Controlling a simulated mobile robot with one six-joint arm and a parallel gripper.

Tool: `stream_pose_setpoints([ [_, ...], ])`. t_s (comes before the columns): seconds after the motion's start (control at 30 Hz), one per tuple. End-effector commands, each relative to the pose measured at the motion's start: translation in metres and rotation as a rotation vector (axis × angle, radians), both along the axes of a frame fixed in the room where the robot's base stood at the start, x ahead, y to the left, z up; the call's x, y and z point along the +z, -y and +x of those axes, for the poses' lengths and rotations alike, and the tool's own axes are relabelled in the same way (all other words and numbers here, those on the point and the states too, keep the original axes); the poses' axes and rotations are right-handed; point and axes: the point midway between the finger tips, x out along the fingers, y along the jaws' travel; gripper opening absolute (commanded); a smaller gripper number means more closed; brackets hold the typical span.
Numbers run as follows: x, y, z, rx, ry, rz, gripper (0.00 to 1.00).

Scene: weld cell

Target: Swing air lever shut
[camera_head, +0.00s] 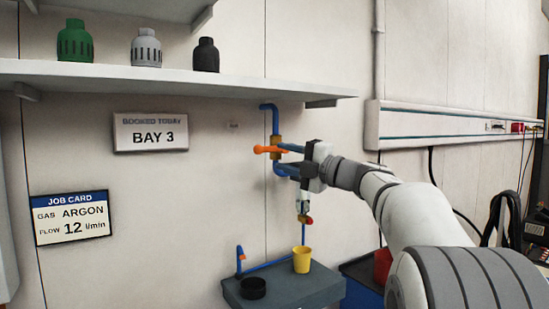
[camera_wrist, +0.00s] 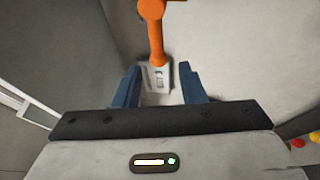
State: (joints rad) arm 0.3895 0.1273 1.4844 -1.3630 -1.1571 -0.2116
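The orange air lever (camera_head: 268,149) sticks out sideways to the left from the brass-coloured valve body (camera_head: 276,141) on the blue air pipe (camera_head: 275,118). In the wrist view the lever (camera_wrist: 152,28) runs from the top edge down to the gap between the fingertips. My gripper (camera_head: 277,158) is at the valve, just right of and slightly below the lever. In the wrist view its two blue fingers (camera_wrist: 160,70) are apart with a pale marked part (camera_wrist: 156,80) showing between them. I cannot tell whether a finger touches the lever.
A shelf (camera_head: 180,76) with several regulator caps is above left. Below stand a grey bench (camera_head: 285,291) with a yellow cup (camera_head: 302,260) and a black dish (camera_head: 253,288). A white wall trunking (camera_head: 450,123) is at right.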

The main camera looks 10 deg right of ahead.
Motion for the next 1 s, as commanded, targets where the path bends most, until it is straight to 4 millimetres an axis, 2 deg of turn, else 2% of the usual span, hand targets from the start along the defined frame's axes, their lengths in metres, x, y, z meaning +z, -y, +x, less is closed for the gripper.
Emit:
stream_pose_setpoints([
  [0.47,0.001,0.002,-0.003,-0.017,-0.005,0.018,0.37],
  [0.7,0.004,0.013,0.003,-0.238,-0.097,0.249,0.37],
  [0.87,-0.019,0.030,-0.003,-0.444,-0.236,0.460,0.37],
  [1.0,-0.058,0.043,-0.019,-0.620,-0.396,0.630,0.37],
])
